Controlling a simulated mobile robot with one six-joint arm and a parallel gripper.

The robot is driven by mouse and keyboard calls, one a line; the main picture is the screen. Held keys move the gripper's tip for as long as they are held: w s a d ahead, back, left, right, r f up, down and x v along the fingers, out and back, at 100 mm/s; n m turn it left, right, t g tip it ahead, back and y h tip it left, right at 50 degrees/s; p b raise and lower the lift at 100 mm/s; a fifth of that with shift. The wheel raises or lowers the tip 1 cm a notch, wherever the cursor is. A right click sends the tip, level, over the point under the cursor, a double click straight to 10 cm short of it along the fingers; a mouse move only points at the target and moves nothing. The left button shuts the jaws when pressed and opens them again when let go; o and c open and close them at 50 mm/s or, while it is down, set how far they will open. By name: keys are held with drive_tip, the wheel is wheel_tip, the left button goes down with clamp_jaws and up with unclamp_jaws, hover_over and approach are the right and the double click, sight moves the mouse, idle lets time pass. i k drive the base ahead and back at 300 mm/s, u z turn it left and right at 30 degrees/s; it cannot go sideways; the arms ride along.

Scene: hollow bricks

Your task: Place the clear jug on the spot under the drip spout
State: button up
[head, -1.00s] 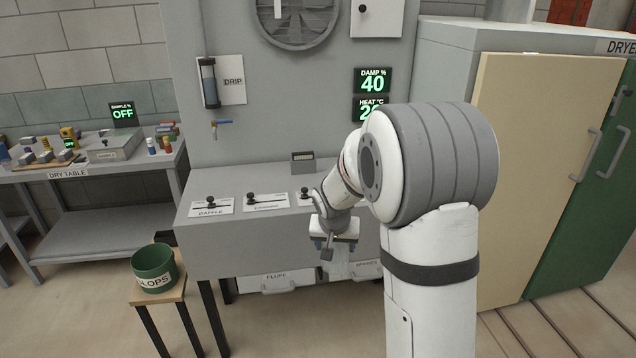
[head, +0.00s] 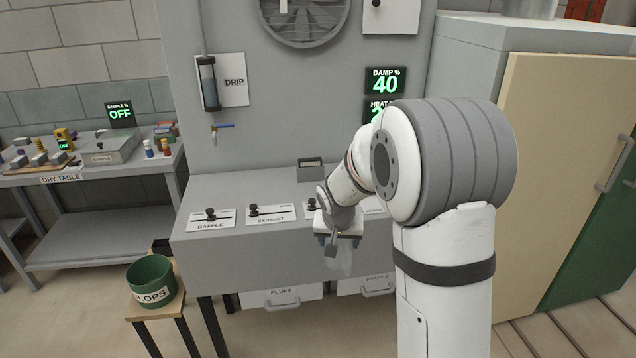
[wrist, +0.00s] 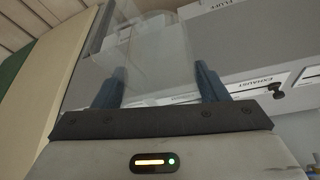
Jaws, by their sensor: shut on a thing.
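In the wrist view the jug (wrist: 152,50) shows between the two blue-grey fingers of my gripper (wrist: 160,82).
A green slops bucket (head: 151,282) stands on a stool at left. The dry table (head: 90,178) is farther left. A cream panel (head: 545,180) stands at right.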

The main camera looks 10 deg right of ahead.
sight(221, 189)
drive_tip(key=i, duration=1.65)
drive_tip(key=u, duration=0.05)
